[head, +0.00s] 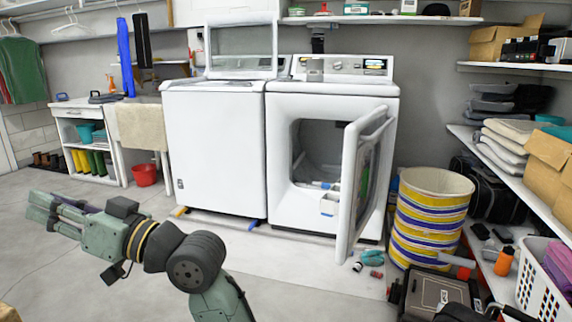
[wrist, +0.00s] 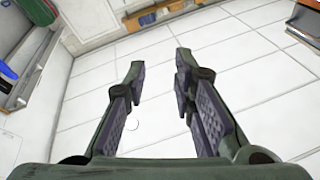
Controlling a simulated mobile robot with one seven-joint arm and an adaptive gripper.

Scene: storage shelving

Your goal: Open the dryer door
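The dryer (head: 330,103) is the white machine on the right, with its control panel at the top. Its door (head: 364,180) stands wide open, swung out to the right, and the dark drum opening (head: 316,150) shows with a few small items at its lower edge. My gripper (head: 30,212) is at the far left of the head view, well away from the dryer and pointing left. In the wrist view my gripper (wrist: 157,75) has its two fingers spread apart, with only tiled floor between them.
A white washer (head: 212,150) stands left of the dryer. A striped basket (head: 430,215) stands right of the open door, with small items (head: 370,258) on the floor nearby. Shelves (head: 505,165) line the right wall. The floor in front of the washer is clear.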

